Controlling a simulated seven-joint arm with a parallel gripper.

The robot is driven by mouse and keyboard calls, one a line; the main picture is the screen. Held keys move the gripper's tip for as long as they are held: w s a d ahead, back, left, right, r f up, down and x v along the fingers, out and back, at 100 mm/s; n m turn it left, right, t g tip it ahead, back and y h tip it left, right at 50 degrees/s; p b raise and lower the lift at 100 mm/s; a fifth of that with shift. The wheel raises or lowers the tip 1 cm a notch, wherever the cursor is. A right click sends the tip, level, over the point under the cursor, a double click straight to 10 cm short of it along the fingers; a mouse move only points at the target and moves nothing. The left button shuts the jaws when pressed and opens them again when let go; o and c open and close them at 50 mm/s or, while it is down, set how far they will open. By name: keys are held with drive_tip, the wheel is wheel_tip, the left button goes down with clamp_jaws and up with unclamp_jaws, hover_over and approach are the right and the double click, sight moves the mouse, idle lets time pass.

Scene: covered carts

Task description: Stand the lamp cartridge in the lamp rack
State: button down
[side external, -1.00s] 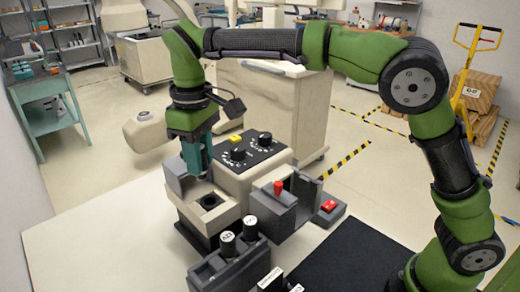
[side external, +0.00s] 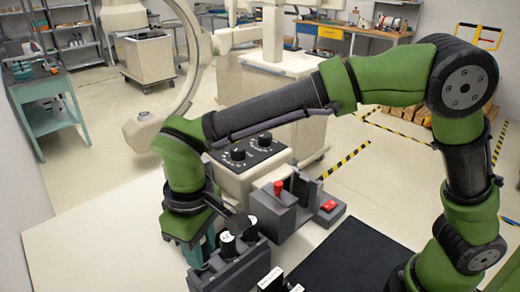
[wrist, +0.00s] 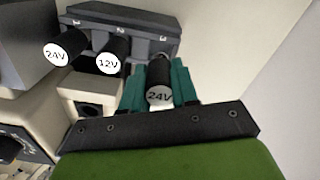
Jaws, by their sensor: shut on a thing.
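My gripper (wrist: 159,92) has its teal fingers shut on a dark lamp cartridge (wrist: 160,97) with a white "24V" end. The lamp rack (wrist: 150,20) is dark grey with numbered places. A 24V cartridge (wrist: 57,54) and a 12V cartridge (wrist: 108,64) stand in it, in line with the held one. The held cartridge is at the third place; I cannot tell whether its lower end is inside. In the side view my gripper (side external: 200,250) is low at the left end of the rack (side external: 232,272); my arm hides the held cartridge.
The beige machine with black dials (side external: 242,152) stands behind the rack. A grey block with a red knob (side external: 279,188) and a red switch (side external: 328,206) are to the right. A square opening (wrist: 90,108) shows beside my gripper. A black mat (side external: 350,255) lies right of the rack.

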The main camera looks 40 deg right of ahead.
drive_tip(key=shift+f, duration=1.8)
drive_tip(key=shift+f, duration=0.15)
drive_tip(key=c, duration=1.1)
unclamp_jaws()
drive_tip(key=shift+c, duration=0.2)
